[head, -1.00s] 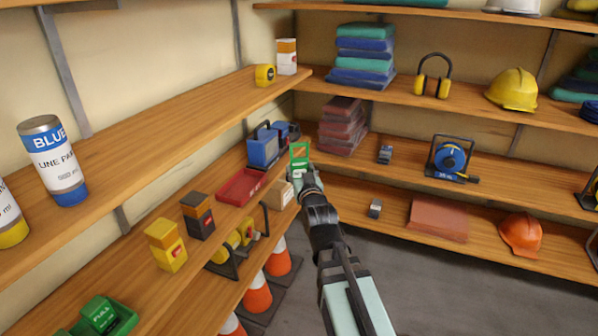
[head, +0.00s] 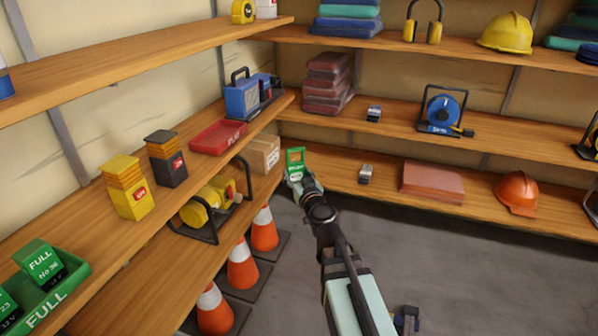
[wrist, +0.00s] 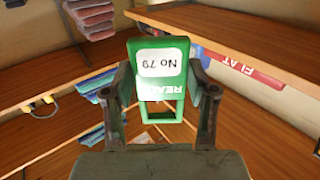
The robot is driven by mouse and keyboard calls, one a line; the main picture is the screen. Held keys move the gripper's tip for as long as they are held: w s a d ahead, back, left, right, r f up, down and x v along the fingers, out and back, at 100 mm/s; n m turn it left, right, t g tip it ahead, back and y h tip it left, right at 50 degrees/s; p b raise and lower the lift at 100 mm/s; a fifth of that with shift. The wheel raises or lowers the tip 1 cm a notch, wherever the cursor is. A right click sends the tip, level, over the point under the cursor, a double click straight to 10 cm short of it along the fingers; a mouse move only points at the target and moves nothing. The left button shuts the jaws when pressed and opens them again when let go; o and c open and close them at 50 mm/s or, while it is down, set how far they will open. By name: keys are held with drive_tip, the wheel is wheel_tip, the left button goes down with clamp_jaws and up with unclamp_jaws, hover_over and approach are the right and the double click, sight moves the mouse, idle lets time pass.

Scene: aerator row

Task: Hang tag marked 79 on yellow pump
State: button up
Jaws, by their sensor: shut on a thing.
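My gripper (head: 296,179) is shut on a green tag (head: 295,156) with a square opening. In the wrist view the tag (wrist: 160,65) sits between both fingers and reads "No 79" upside down on a white label. The yellow pump (head: 203,207), in a black carrying frame, stands on the lower left shelf, left of my gripper and apart from it. A cardboard box (head: 262,153) stands on that shelf between the pump and the tag. The pump is not clearly visible in the wrist view.
Orange cones (head: 242,265) stand below the yellow pump. Open floor lies to the right.

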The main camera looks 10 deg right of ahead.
drive_tip(key=s+a+f+n+g+y+b, duration=0.1)
drive_tip(key=a+f+n+g+y+b, duration=0.15)
drive_tip(key=a+f+y+b, duration=0.4)
drive_tip(key=s+a+f+n+g+y+b, duration=0.1)
drive_tip(key=a+f+n+y+b, duration=0.2)
drive_tip(key=f+b, duration=0.7)
drive_tip(key=s+a+r+n+g+y+b, duration=0.1)
drive_tip(key=s+a+n+g+y+b, duration=0.1)
drive_tip(key=s+a+n+g+y, duration=0.25)
drive_tip(key=f+p+x, duration=0.1)
drive_tip(key=f+x, duration=0.1)
drive_tip(key=x, duration=0.8)
drive_tip(key=shift+a+n, duration=0.3)
idle(0.4)
idle(0.4)
idle(0.5)
drive_tip(key=o, duration=1.1)
